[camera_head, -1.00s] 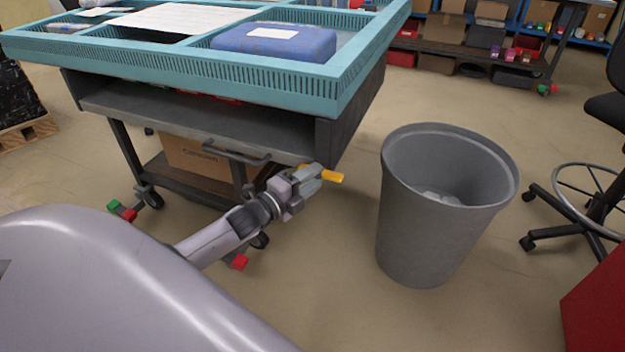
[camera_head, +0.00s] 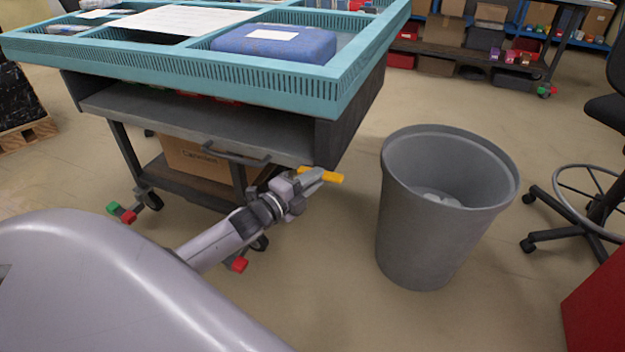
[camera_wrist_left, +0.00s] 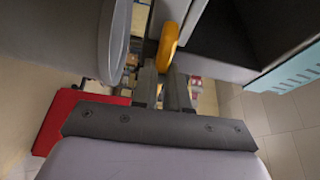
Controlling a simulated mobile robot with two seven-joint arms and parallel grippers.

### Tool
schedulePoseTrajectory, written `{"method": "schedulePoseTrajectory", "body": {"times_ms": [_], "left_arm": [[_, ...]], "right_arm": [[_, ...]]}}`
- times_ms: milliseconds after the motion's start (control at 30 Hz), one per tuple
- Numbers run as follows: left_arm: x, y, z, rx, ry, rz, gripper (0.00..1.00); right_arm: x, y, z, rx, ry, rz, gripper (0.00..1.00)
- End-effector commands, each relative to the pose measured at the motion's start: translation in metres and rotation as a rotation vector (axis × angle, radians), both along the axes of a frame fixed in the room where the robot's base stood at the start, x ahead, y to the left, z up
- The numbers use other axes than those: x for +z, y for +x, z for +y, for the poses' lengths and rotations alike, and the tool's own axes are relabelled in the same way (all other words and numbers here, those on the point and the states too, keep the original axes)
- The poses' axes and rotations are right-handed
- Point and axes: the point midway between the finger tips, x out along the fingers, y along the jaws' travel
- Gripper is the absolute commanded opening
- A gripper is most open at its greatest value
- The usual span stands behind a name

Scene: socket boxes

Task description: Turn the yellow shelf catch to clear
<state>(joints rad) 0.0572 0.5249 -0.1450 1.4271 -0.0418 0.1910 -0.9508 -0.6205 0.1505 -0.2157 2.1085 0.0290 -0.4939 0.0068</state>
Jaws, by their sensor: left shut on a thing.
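The yellow shelf catch (camera_head: 328,178) sticks out to the right below the front right corner of the cart's grey shelf (camera_head: 230,122). My left gripper (camera_head: 316,176) comes up to it from the left and is shut on it. In the left wrist view the yellow catch (camera_wrist_left: 168,46) shows at the tips of my fingers (camera_wrist_left: 162,78), its near end between them. Part of the catch is hidden by the fingers in the head view. My right gripper is in neither view.
A grey waste bin (camera_head: 415,235) stands close to the right of the gripper. The teal tray (camera_head: 270,90) on the cart overhangs the shelf and holds a blue case (camera_head: 275,45). A dark handle (camera_head: 235,155) is on the shelf front. A stool base (camera_head: 575,200) stands further right.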

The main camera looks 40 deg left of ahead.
Motion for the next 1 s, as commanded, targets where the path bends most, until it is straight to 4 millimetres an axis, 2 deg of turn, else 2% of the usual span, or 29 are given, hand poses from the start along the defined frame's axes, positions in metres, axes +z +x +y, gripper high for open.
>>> {"method": "schedulePoseTrajectory", "body": {"times_ms": [267,600,1000], "left_arm": [[-0.005,0.0,-0.001,0.0,-0.187,-0.044,0.0],[-0.007,0.0,-0.002,0.001,-0.5,-0.12,0.0],[-0.009,0.001,-0.005,0.001,-0.871,-0.208,0.0]], "right_arm": [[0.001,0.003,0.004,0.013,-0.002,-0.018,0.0],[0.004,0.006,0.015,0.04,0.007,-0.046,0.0],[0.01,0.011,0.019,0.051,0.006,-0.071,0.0]]}}
